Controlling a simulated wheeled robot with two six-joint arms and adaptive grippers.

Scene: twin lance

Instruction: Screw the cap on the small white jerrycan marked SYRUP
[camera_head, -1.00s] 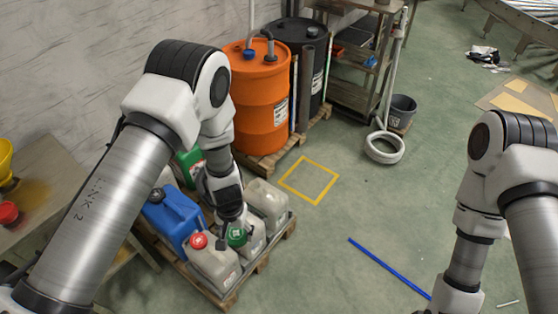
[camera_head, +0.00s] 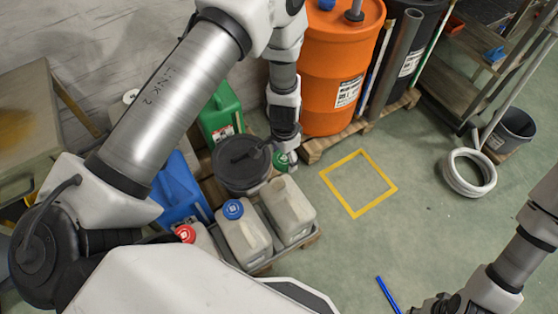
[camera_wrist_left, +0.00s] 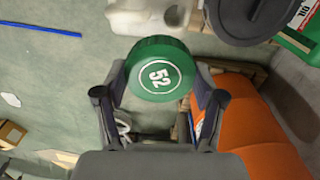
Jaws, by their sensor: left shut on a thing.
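My left gripper (camera_head: 286,160) is shut on a green cap (camera_head: 283,158). The left wrist view shows the cap (camera_wrist_left: 160,72) between the two fingers, marked 52. The gripper is behind the front row of jerrycans. A white jerrycan (camera_head: 290,212) at the right of that row shows no cap; it is just in front of the held cap and apart from it. A white jerrycan (camera_head: 245,238) beside it has a blue cap (camera_head: 233,209). A third pale one has a red cap (camera_head: 185,234). I cannot read SYRUP on any. My right gripper is cut off at the bottom right.
A black lidded container (camera_head: 242,165), a green jerrycan (camera_head: 222,118) and a blue jerrycan (camera_head: 180,190) crowd the jerrycans. An orange drum (camera_head: 330,65) stands behind. The floor in the yellow square (camera_head: 358,182) is clear. A blue rod (camera_head: 388,295) lies right.

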